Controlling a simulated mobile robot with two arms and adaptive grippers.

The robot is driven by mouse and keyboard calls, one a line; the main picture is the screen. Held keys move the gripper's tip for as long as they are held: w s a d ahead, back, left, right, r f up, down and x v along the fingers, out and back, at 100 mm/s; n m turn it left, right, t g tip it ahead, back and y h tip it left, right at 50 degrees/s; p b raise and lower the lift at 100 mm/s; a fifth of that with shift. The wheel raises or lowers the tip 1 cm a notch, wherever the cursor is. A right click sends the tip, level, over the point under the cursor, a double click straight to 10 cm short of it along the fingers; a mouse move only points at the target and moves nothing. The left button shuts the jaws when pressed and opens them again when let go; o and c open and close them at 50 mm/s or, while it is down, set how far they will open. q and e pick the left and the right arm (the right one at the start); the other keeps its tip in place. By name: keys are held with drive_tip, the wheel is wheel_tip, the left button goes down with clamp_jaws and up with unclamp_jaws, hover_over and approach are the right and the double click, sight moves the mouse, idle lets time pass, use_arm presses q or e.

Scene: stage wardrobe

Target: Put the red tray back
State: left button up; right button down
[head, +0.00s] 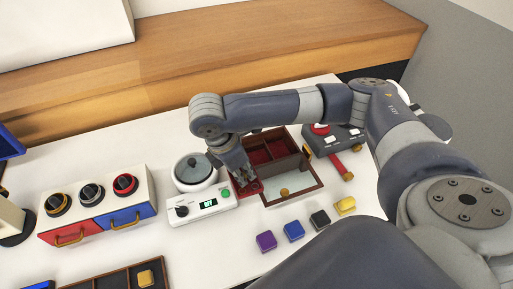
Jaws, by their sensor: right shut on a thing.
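The red tray (252,189) shows as a small red piece at the left front corner of a dark wooden box (308,163). The box has red-lined compartments at its back and a pale front section with a gold knob. My right gripper (243,180) reaches down from above and is shut on the red tray. Its fingers and wrist hide part of the tray and the box's left side. I cannot tell whether the tray touches the box or the table. My left gripper is not in view.
A white scale (207,207) with a lidded pot (195,170) stands close left of the gripper. A grey control box (336,139) with a red button is at right. Purple (266,241), blue, black and yellow blocks lie in front. A knobbed drawer unit (103,196) stands left.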

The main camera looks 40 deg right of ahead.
drive_tip(key=shift+w+d+f+p, duration=0.25)
drive_tip(key=shift+w+d+f, duration=0.55)
drive_tip(key=shift+w+d, duration=0.8)
drive_tip(key=shift+w+d+f+p, duration=0.2)
drive_tip(key=shift+w+d+f, duration=0.6)
drive_tip(key=shift+w+d, duration=0.75)
drive_tip(key=shift+w+d+f+p, duration=0.25)
drive_tip(key=shift+w+d+f, duration=0.55)
drive_tip(key=shift+w+d, duration=0.8)
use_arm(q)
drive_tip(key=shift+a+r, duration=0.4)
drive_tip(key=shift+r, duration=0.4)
use_arm(e)
drive_tip(key=shift+s+d, duration=0.2)
drive_tip(key=shift+s, duration=0.1)
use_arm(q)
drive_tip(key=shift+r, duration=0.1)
use_arm(e)
drive_tip(key=shift+f, duration=0.1)
drive_tip(key=shift+f, duration=0.4)
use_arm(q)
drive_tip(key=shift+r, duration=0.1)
use_arm(e)
drive_tip(key=c, duration=1.5)
unclamp_jaws()
drive_tip(key=shift+c, duration=0.2)
